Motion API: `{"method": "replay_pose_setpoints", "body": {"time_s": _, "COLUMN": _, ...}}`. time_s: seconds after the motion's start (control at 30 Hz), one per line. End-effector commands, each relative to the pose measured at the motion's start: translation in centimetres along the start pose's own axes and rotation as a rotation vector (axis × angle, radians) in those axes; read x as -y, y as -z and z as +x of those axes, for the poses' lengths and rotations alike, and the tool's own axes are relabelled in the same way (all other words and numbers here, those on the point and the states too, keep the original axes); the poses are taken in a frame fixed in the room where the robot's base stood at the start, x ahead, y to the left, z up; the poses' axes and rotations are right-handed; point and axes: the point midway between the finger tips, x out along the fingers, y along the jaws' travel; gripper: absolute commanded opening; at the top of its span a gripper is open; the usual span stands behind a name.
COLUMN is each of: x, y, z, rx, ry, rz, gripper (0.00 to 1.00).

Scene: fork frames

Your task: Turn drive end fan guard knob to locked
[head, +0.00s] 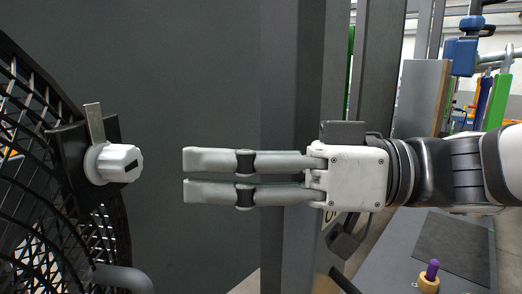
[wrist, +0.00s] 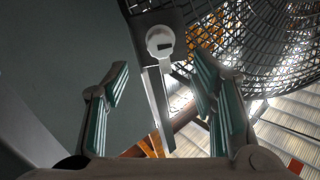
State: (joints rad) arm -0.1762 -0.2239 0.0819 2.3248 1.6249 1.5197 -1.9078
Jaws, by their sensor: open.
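The white fan guard knob (head: 119,164) sits on a dark bracket at the fan guard's rim, at the left of the head view. It has a dark mark on its face, and a flat metal tab (head: 94,123) stands up behind it. The knob also shows at the top middle of the wrist view (wrist: 160,42), beyond the fingertips. My gripper (head: 186,175) is level, points left at the knob, and is apart from it with a clear gap. Its two fingers are parted and empty. In the wrist view the green-padded fingers frame the space below the knob.
The black wire fan guard (head: 30,165) fills the left edge. A grey panel (head: 190,80) stands behind, with grey posts (head: 292,110) behind my gripper. A bench (head: 400,255) at lower right carries a purple-topped wooden peg (head: 430,275). Open space lies between gripper and knob.

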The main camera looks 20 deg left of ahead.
Motion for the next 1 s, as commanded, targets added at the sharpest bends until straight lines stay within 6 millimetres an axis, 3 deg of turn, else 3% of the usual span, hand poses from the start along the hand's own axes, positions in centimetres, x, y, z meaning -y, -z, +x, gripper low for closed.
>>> {"method": "replay_pose_setpoints", "body": {"time_s": 0.3, "x": 0.2, "y": 0.1, "z": 6.3, "rx": 0.002, "ry": 0.003, "rz": 0.004, "gripper": 0.52}}
{"method": "replay_pose_setpoints", "body": {"time_s": 0.5, "x": 0.1, "y": 0.0, "z": 9.1, "rx": 0.002, "ry": 0.001, "rz": 0.003, "gripper": 0.52}}
{"method": "replay_pose_setpoints", "body": {"time_s": 0.7, "x": 0.1, "y": -0.1, "z": 10.2, "rx": 0.002, "ry": 0.001, "rz": 0.002, "gripper": 0.52}}
{"method": "replay_pose_setpoints", "body": {"time_s": 0.97, "x": 0.0, "y": -0.1, "z": 10.3, "rx": 0.002, "ry": -0.001, "rz": 0.001, "gripper": 0.52}}
{"method": "replay_pose_setpoints", "body": {"time_s": 1.0, "x": 0.0, "y": -0.1, "z": 10.3, "rx": 0.002, "ry": -0.001, "rz": 0.001, "gripper": 0.45}}
